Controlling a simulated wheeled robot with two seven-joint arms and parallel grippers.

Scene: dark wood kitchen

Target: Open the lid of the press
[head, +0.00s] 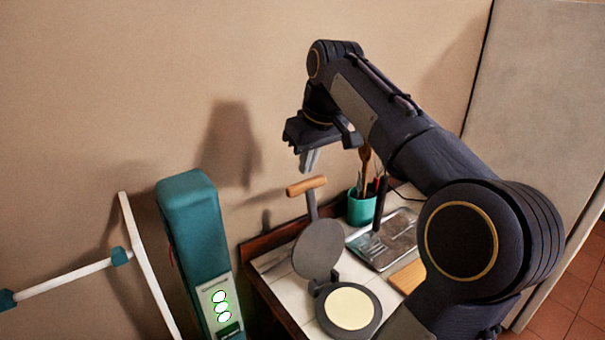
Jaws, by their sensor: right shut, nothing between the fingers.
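The press stands on the white tiled counter. Its round dark lid (318,249) is raised and leans back, apart from the base (372,306). The lid's arm ends in a wooden handle (306,186) at the top. A pale round disc (349,307) lies on the base. My right gripper (309,160) is shut and empty, pointing down above the wooden handle with a small gap visible in the picture. My right arm comes in from the right. My left gripper is not in view.
A teal cup with utensils (360,208) and a grey tray (384,246) stand behind the press on the counter (287,284). A wooden board (408,276) lies at right. A teal upright device (192,240) and a white frame (146,262) stand at left.

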